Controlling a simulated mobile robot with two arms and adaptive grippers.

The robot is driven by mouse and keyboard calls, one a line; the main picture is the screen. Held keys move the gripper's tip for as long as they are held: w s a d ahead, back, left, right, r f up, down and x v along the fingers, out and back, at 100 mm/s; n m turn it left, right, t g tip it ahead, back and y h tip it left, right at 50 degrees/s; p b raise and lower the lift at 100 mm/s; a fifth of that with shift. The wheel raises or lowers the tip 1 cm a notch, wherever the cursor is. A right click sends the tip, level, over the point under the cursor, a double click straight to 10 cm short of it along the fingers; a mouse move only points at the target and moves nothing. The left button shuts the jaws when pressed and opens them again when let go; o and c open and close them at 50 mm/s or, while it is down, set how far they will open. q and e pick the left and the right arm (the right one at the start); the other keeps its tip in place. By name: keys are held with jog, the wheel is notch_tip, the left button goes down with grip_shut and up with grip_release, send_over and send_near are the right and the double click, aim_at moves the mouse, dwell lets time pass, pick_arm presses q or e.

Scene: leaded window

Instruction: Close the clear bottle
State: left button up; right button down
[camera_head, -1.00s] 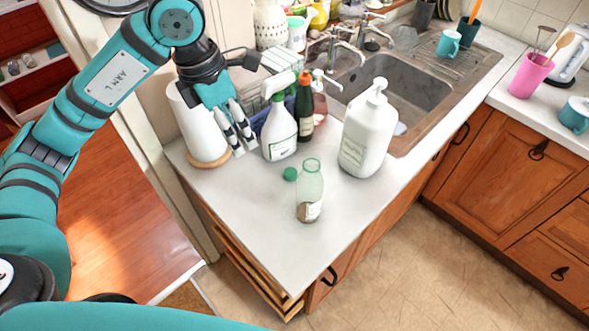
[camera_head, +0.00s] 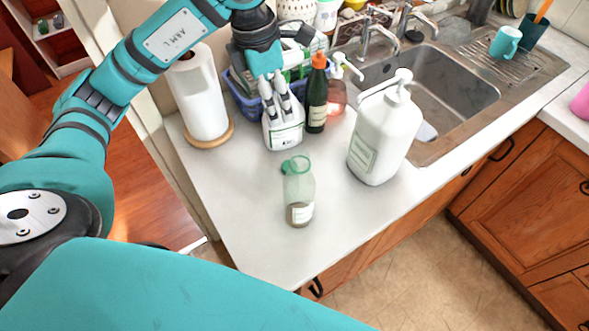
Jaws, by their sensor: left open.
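The clear bottle (camera_head: 299,197) stands upright on the counter, with a label and a little brown content low inside. A small green cap (camera_head: 288,167) shows right behind its mouth and partly overlaps it in view; it appears to lie on the counter behind the bottle, not on it. My left gripper (camera_head: 279,112) is open and empty, fingers pointing down, in front of the white spray bottle (camera_head: 284,135) and behind the clear bottle. It hides the sprayer's upper part. My right gripper is not in view.
A large white pump bottle (camera_head: 382,135) stands right of the clear bottle. A dark bottle with an orange cap (camera_head: 318,95), a blue basket (camera_head: 240,99) and a paper roll (camera_head: 200,95) stand behind. The front of the counter (camera_head: 255,235) is clear; the sink (camera_head: 440,90) is at right.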

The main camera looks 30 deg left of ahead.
pick_arm(q)
notch_tip(320, 180, down, 4)
jog(key=b, duration=0.3)
jog(key=shift+w+d+f, duration=0.1)
jog(key=shift+w+f, duration=0.05)
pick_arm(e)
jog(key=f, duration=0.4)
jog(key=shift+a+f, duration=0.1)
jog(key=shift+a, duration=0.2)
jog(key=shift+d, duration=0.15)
pick_arm(q)
jog(key=p, duration=0.2)
send_over(285, 167)
notch_tip(285, 167, down, 12)
jog(key=shift+f, duration=0.1)
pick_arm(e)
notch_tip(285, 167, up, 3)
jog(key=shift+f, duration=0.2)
